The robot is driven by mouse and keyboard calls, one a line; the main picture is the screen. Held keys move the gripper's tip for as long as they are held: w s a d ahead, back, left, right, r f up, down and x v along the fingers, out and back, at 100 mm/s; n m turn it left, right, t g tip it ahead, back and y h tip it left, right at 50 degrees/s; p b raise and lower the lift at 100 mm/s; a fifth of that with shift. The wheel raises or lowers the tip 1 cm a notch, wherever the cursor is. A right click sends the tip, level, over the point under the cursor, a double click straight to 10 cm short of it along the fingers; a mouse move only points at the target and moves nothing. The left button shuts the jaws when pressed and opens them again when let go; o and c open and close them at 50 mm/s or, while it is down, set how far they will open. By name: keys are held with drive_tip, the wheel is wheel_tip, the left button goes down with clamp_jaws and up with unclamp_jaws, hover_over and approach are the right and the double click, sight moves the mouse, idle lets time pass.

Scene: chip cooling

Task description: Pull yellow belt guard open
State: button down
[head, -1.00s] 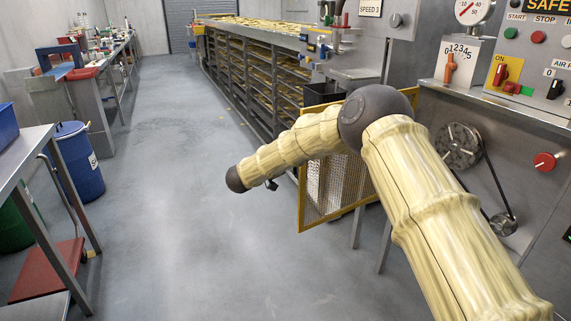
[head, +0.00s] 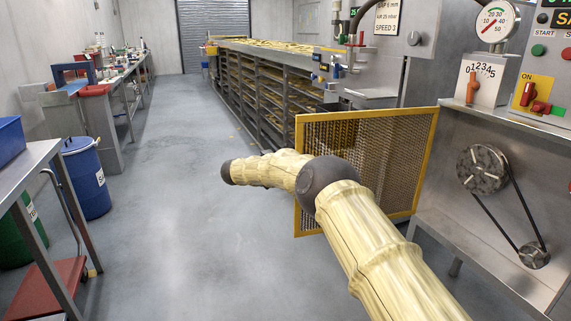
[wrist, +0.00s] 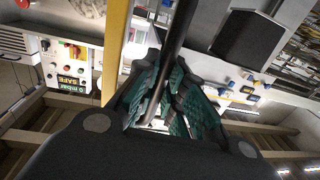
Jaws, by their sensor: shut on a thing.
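The yellow-framed mesh belt guard (head: 412,152) stands swung out from the machine in the head view, its panel facing me. The belt and pulleys (head: 508,207) behind it are uncovered. My arm crosses in front of the guard's lower left part, and my gripper is hidden behind the arm in the head view. In the wrist view, my gripper (wrist: 165,105) has its green-padded fingers shut around a dark bar, which looks like the guard's handle. A yellow frame bar (wrist: 117,50) runs beside the fingers there.
The control panel with a red switch (head: 527,94) and a gauge (head: 494,22) is at the right. A long rack conveyor (head: 262,85) runs to the back. A blue barrel (head: 86,175) and tables line the left. The middle floor is clear.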

drive_tip(key=shift+w+d+r+m+g, duration=0.15)
drive_tip(key=shift+w+d+g, duration=0.1)
drive_tip(key=shift+w, duration=0.25)
drive_tip(key=shift+w+d+f+m+g, duration=0.1)
drive_tip(key=shift+w+d+m+g, duration=0.1)
drive_tip(key=shift+w, duration=0.25)
drive_tip(key=shift+a, duration=0.15)
drive_tip(key=c, duration=1.5)
unclamp_jaws()
drive_tip(key=shift+t, duration=0.25)
drive_tip(key=v, duration=1.2)
drive_tip(key=shift+w+a, duration=0.1)
drive_tip(key=shift+a, duration=0.35)
drive_tip(key=shift+f, duration=0.25)
